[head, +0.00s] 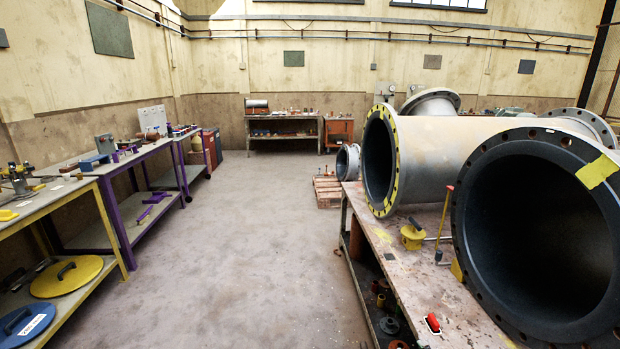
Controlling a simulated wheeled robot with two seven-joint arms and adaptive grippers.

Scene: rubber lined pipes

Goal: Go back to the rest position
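Neither of my grippers shows in the head view, and no part of my arms is in sight. The task line names no object to handle. The view looks down a workshop with an open concrete floor (240,240) in the middle. Whether my grippers hold anything cannot be seen.
A bench (455,315) on the right bears large flanged pipes, the nearest a dark-lined pipe (540,235), another a grey pipe (380,160). A red-handled tool (433,323) lies near its edge. A purple-framed bench (125,158) lines the left. A wooden pallet (328,192) sits further back.

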